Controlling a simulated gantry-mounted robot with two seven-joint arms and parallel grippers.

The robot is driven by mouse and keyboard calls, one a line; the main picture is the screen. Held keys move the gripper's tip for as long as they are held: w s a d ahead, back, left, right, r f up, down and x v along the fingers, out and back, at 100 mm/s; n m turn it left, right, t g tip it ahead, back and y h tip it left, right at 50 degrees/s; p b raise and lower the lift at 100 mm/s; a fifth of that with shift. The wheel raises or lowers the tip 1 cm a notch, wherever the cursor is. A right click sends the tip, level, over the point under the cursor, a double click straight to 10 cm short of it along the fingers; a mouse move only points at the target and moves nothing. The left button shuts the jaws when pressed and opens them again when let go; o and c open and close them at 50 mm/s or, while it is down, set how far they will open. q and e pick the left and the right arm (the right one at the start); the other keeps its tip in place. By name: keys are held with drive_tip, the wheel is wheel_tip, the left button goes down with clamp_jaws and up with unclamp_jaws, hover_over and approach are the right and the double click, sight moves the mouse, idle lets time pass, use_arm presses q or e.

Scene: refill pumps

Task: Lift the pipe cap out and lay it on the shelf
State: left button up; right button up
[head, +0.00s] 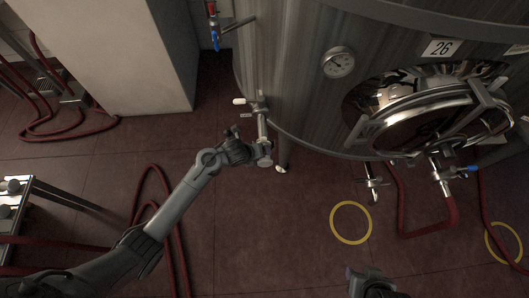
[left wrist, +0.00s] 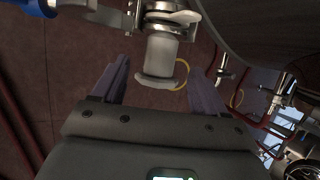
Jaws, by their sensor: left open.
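The pipe cap (left wrist: 157,80) appears to be the pale, flanged end piece under the clamp on the tank's outlet pipe. In the head view the pipe end (head: 264,160) hangs at the tank's lower left, partly hidden by my gripper. My left gripper (head: 253,151) is open at this end. In the left wrist view its two fingers stand on either side of the cap, with gaps visible. My right gripper (head: 370,284) shows only partly at the bottom edge, and its jaws cannot be made out. Which surface is the shelf is unclear; a metal-framed stand (head: 33,183) is at the left.
The steel tank (head: 290,90) with its round hatch fills the upper right. Red hoses (head: 165,200) lie on the floor at left and others hang at right. A yellow ring (head: 351,223) marks the floor. A blue-handled valve (head: 215,40) is above. The middle floor is mostly clear.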

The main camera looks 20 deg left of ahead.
use_arm(q)
drive_tip(key=b+x, duration=0.1)
drive_tip(key=x, duration=0.4)
drive_tip(key=shift+d, duration=0.15)
drive_tip(key=shift+w+f+b, duration=0.25)
drive_tip(key=shift+b, duration=0.05)
drive_tip(key=shift+c, duration=0.3)
drive_tip(key=c, duration=1.2)
